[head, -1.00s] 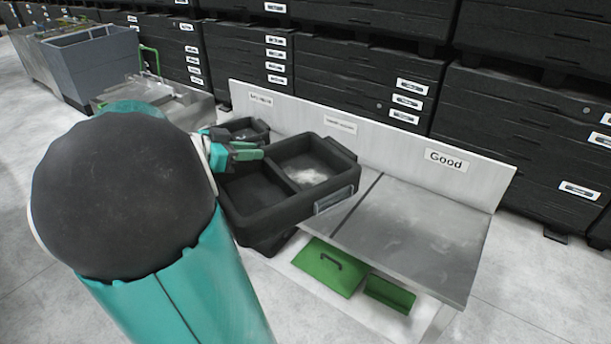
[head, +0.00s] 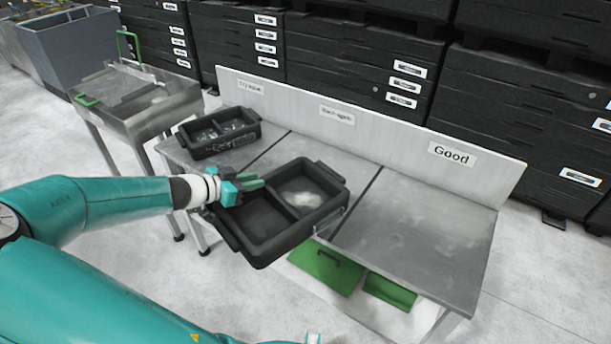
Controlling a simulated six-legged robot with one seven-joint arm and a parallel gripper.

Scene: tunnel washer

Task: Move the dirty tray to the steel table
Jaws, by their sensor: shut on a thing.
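A black two-compartment tray (head: 265,239) is held by my gripper (head: 252,184) at its left rim. The right compartment has a whitish, dirty-looking patch on its floor; the left compartment looks empty. The tray is over the front middle of the steel table (head: 420,235), its left end sticking out past the table's front edge. I cannot tell whether its underside touches the table. A second black tray (head: 215,148) with clear items inside stands on the table's left section.
The table's right section, by the "Good" sign (head: 452,154), is bare. A white back panel (head: 390,135) runs behind the table. A steel sink stand (head: 150,120) with green handles is at the left. Green boxes (head: 325,266) are under the table. Black stacked crates (head: 350,70) line the back.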

